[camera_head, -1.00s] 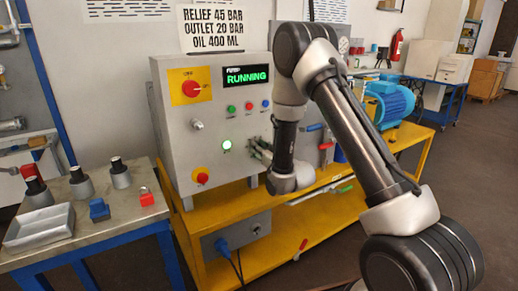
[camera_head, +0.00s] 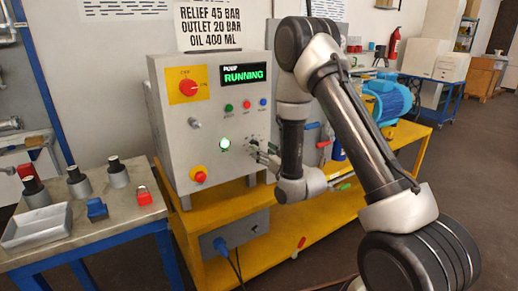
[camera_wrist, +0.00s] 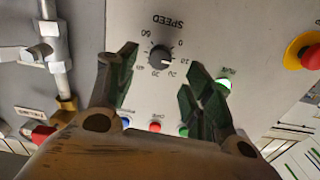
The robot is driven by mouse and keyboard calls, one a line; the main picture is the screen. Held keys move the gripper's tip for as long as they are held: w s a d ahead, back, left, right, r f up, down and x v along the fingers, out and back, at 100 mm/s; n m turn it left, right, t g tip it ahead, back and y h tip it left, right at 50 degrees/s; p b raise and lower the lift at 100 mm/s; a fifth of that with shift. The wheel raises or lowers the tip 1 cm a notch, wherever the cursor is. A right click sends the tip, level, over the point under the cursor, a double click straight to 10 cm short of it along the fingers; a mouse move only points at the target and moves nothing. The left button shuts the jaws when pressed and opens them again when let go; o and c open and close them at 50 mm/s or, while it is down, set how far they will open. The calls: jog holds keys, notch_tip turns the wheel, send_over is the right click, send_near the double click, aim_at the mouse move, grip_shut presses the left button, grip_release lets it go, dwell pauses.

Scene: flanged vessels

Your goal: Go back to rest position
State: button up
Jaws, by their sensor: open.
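My gripper (camera_head: 262,153) is open and empty in front of the lower right of the grey control panel (camera_head: 210,130). In the wrist view its two fingers (camera_wrist: 160,85) stand apart, and the black SPEED knob (camera_wrist: 161,56) shows in the gap between them. A small space to the knob cannot be judged exactly. The display (camera_head: 243,74) reads RUNNING in green. A green button (camera_head: 224,144) is lit, and it also shows beside the right finger in the wrist view (camera_wrist: 223,85). My arm hides part of the panel's right side.
A yellow bench (camera_head: 330,205) carries the panel and a blue motor (camera_head: 390,101). A side table (camera_head: 120,215) at left holds several small parts. Pipework (camera_wrist: 55,60) stands close at the wrist view's left.

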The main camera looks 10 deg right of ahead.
jog(key=shift+v, duration=1)
jog(key=s+d+f+g+h, duration=0.1)
jog(key=s+f+g, duration=0.15)
jog(key=f, duration=0.45)
jog(key=s+d+f+g+h, duration=0.1)
jog(key=s+f+g, duration=0.1)
jog(key=f+g, duration=0.3)
jog(key=s+d+f+g+h, duration=0.2)
jog(key=s+d+f+g, duration=0.15)
jog(key=s, duration=0.25)
jog(key=s+d+r+m+g, duration=0.1)
jog(key=s+d+r, duration=0.2)
jog(key=s+r, duration=1)
jog(key=s+d+r+m+h, duration=0.1)
jog(key=s+d+r, duration=0.3)
jog(key=s+r, duration=0.9)
notch_tip(320, 180, up, 8)
jog(key=shift+s+f+m+g+h, duration=0.2)
jog(key=shift+s+m+g+h, duration=0.1)
jog(key=shift+m+g, duration=0.1)
